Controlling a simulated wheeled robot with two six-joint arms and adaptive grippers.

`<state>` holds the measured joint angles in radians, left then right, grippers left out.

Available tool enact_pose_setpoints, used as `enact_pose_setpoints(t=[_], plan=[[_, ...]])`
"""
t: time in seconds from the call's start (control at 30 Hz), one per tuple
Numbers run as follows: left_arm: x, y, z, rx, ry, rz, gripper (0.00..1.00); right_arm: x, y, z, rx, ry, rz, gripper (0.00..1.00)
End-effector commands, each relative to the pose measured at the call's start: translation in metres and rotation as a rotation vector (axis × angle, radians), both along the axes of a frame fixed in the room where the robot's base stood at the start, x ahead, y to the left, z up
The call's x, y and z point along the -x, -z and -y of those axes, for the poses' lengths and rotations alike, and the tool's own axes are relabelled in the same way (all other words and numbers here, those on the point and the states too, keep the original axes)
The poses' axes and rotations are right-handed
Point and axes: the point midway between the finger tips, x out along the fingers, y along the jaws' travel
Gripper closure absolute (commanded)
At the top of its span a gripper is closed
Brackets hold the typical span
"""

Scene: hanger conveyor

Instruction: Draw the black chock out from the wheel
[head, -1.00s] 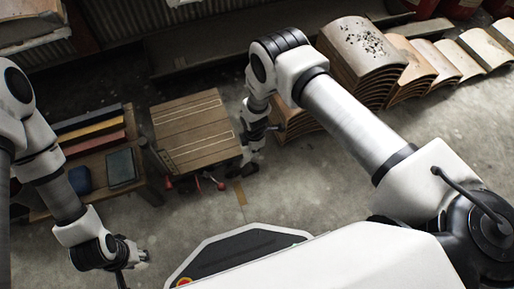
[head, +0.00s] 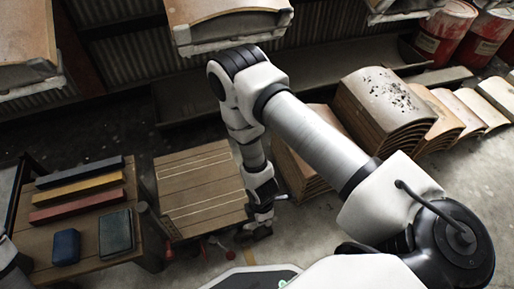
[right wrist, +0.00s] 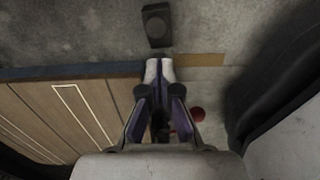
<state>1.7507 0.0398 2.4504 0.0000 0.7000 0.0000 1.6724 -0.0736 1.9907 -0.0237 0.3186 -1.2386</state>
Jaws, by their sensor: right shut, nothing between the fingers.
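The black chock (right wrist: 156,25), a dark block with a round mark on top, lies on the concrete floor in the right wrist view. It is just beyond my right fingertips, apart from them and from the wooden cart's edge. The cart (head: 200,190) has a slatted top and stands left of my right gripper (head: 258,226) in the head view. The right gripper (right wrist: 160,72) is shut and empty beside the cart's corner. I cannot make out a wheel; the cart's underside is hidden. My left gripper is out of view.
A workbench (head: 85,215) with coloured bars and two blocks stands left of the cart. Stacked curved tiles (head: 375,110) stand at right. Tiles hang on carriers (head: 228,18) at the top. Red drums (head: 445,35) are at upper right. A tan strip (right wrist: 200,60) marks the floor.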

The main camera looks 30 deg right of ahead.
Motion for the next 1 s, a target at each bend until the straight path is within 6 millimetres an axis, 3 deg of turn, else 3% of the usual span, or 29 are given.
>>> enact_pose_setpoints(t=[0.03,0.1,0.33,0.77,1.0], plan=[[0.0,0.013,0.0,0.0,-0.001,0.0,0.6,0.0,0.018,0.0,0.0,0.001,0.0,1.0],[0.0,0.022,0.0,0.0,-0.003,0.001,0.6,0.0,0.033,0.0,0.0,0.001,-0.001,1.0],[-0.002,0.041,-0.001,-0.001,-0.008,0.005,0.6,-0.001,0.068,0.0,0.0,0.0,0.0,1.0],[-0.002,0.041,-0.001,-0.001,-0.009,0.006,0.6,0.0,0.072,0.0,0.0,0.0,0.0,1.0],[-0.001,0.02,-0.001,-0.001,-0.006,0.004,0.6,0.008,0.067,0.032,0.0,0.005,-0.002,1.0]])
